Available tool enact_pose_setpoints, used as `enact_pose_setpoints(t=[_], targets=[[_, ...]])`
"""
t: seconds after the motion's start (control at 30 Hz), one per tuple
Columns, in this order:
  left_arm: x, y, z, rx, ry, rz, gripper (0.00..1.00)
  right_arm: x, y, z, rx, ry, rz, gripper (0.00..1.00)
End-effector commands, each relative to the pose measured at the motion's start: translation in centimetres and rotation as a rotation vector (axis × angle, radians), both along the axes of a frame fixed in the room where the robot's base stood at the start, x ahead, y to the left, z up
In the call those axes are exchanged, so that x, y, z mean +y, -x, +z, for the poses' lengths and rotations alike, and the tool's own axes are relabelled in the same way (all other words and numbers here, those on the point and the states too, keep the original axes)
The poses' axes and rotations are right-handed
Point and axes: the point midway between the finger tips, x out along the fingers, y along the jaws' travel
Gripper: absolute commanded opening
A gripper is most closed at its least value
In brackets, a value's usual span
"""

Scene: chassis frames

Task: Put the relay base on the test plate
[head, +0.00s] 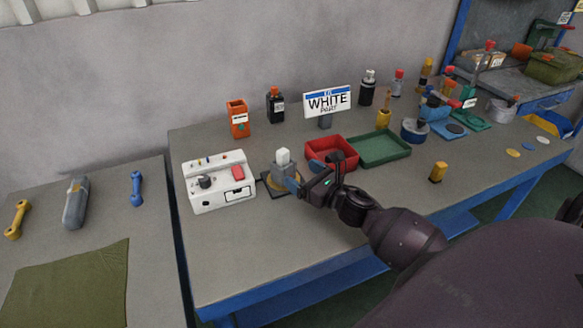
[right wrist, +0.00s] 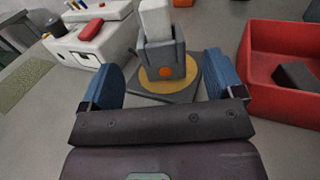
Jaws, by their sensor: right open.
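The relay base (head: 279,172) is a grey block with a white piece upright in its top. In the right wrist view the relay base (right wrist: 166,66) shows an orange dot on its near face. It stands upright on the test plate (head: 279,192), a dark square plate with a yellow disc. The test plate (right wrist: 152,92) lies on the bench. My right gripper (head: 297,183) is open, just in front of the relay base. In the right wrist view its blue finger pads (right wrist: 166,82) stand wide apart, one on each side, clear of the block. My left gripper is out of view.
A white tester box (head: 217,191) stands left of the plate. A red tray (head: 340,165) with a dark block (right wrist: 298,75) inside is close on the right, beside a green tray (head: 383,148). A white sign (head: 327,101) and bottles stand behind. The front bench is fairly clear.

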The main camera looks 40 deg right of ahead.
Motion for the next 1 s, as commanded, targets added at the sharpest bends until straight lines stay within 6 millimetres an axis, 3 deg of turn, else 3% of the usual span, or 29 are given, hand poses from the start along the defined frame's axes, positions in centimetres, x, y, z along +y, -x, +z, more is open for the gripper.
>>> enact_pose_setpoints(t=[0.1,0.33,1.0], targets=[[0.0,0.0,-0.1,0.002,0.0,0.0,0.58,-0.3,1.9,-0.1,0.002,-0.002,0.0,0.87],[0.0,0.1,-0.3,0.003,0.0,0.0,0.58,-0.6,3.9,0.0,0.001,-0.001,0.0,0.87],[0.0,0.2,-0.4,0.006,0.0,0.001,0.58,-0.6,4.3,0.0,0.0,-0.001,0.0,0.87]])
